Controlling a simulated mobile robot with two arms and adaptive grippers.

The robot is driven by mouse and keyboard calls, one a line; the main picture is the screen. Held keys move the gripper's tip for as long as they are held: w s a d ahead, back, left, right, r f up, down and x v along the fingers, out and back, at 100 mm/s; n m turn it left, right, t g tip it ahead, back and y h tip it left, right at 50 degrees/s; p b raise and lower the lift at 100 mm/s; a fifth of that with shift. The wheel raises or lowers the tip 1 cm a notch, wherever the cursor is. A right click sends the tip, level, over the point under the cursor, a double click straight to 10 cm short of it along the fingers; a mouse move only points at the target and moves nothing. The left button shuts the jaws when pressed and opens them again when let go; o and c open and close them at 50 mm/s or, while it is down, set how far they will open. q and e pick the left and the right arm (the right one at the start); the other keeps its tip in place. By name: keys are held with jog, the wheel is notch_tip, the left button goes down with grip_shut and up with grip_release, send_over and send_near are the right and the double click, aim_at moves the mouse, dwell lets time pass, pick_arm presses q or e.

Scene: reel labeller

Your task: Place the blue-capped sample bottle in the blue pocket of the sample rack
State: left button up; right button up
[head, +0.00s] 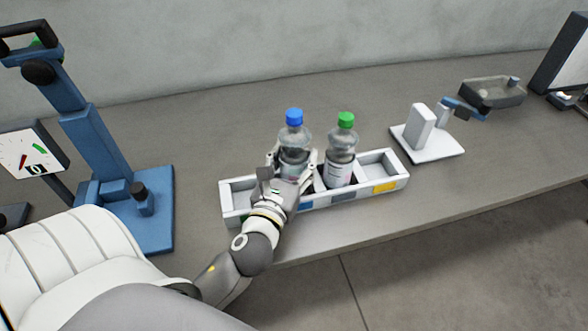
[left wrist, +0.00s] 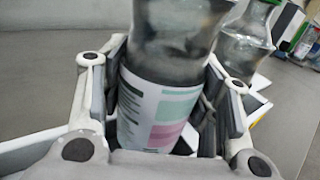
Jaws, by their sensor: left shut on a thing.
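The blue-capped sample bottle (head: 294,136) stands roughly upright at the second pocket from the left of the sample rack (head: 398,177). My left gripper (head: 291,168) is shut around its lower body, with a finger on each side. In the left wrist view the clear bottle with its white, green and pink label (left wrist: 160,105) fills the space between the fingers (left wrist: 165,85). The bottle's base is hidden, so I cannot tell whether it touches the pocket floor. A small blue patch (head: 305,203) shows on the rack front below the gripper. My right gripper is not in view.
A green-capped bottle (head: 341,152) stands in the rack close to the right of the held bottle. The rack's end pockets look empty. A blue stand (head: 105,150) is at left, and a white device (head: 425,135) is at right. The table's front edge runs close by.

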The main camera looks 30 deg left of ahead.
pick_arm(q)
notch_tip(320, 180, down, 2)
jog(key=shift+f, duration=0.15)
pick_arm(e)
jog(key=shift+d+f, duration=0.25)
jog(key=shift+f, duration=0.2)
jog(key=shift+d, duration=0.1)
pick_arm(q)
jog(key=o, duration=1.4)
jog(key=shift+s+f, duration=0.1)
jog(key=shift+f, duration=0.05)
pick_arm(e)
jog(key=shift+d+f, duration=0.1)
pick_arm(q)
jog(key=shift+s+d, duration=0.1)
